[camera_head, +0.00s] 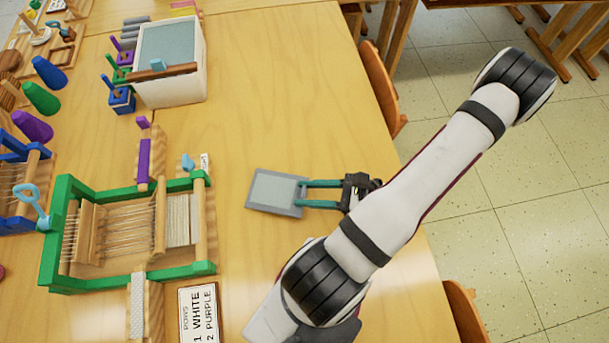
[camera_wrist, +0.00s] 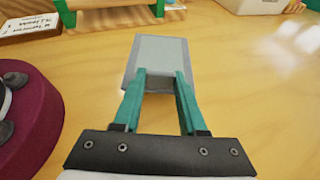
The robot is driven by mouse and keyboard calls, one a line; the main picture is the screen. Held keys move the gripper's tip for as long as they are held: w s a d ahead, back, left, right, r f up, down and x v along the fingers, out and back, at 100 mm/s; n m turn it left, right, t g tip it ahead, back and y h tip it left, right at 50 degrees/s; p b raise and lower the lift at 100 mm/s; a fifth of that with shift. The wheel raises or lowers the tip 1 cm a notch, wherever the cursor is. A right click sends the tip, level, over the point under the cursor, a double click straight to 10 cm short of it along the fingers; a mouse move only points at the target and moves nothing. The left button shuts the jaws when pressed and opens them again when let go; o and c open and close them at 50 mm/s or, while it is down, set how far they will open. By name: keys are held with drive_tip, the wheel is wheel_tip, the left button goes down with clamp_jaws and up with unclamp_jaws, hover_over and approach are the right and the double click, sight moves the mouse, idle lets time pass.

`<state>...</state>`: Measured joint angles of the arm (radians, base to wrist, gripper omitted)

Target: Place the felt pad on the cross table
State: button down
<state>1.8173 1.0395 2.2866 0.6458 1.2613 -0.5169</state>
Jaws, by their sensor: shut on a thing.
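The felt pad appears to be the flat grey rectangle with a lighter centre (camera_head: 272,188), over the right part of the large wooden table (camera_head: 285,100). My gripper (camera_head: 308,193), with teal fingers, is shut on the pad's near edge. In the wrist view the pad (camera_wrist: 158,52) extends forward from the fingertips (camera_wrist: 160,82). The fingers stand apart with the edge of the pad between them. I cannot tell whether the pad touches the table or is held just above it. I cannot tell which surface is the cross table.
A green-framed loom (camera_head: 120,272) stands left of the pad, with a word card (camera_head: 201,313) beside it. A white box with a grey top (camera_head: 185,90) stands farther back. Chairs (camera_head: 382,88) line the right table edge. Bare wood lies behind the pad.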

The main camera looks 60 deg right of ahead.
wheel_tip(320, 180, up, 2)
drive_tip(key=shift+r, duration=0.1)
drive_tip(key=s+d+r, duration=0.2)
drive_tip(key=s+r, duration=0.5)
drive_tip(key=s, duration=0.5)
drive_tip(key=w+d+r+n+g+y, duration=0.1)
drive_tip(key=w+d+r, duration=0.1)
drive_tip(key=w, duration=0.4)
drive_tip(key=w+d+r+n+y, duration=0.1)
drive_tip(key=w+d+r, duration=0.1)
drive_tip(key=w, duration=0.5)
drive_tip(key=w+a+r+n+g+y, duration=0.1)
drive_tip(key=w+a+r, duration=0.15)
drive_tip(key=w, duration=0.45)
drive_tip(key=w+a+r+n+y, duration=0.1)
drive_tip(key=w+a+r, duration=0.15)
drive_tip(key=w, duration=0.35)
drive_tip(key=w+a+r+n+g+y, duration=0.1)
drive_tip(key=w+a+r, duration=0.5)
drive_tip(key=a, duration=0.3)
drive_tip(key=w+a+r+n+g, duration=0.1)
drive_tip(key=w+a+r, duration=0.45)
drive_tip(key=a, duration=0.25)
wheel_tip(320, 180, up, 9)
drive_tip(key=w+m+t+h, duration=0.1)
drive_tip(key=m+t+h, duration=0.3)
drive_tip(key=m+h, duration=0.2)
drive_tip(key=shift+w+a+m, duration=0.15)
drive_tip(key=shift+w+m, duration=0.05)
drive_tip(key=shift+m, duration=0.4)
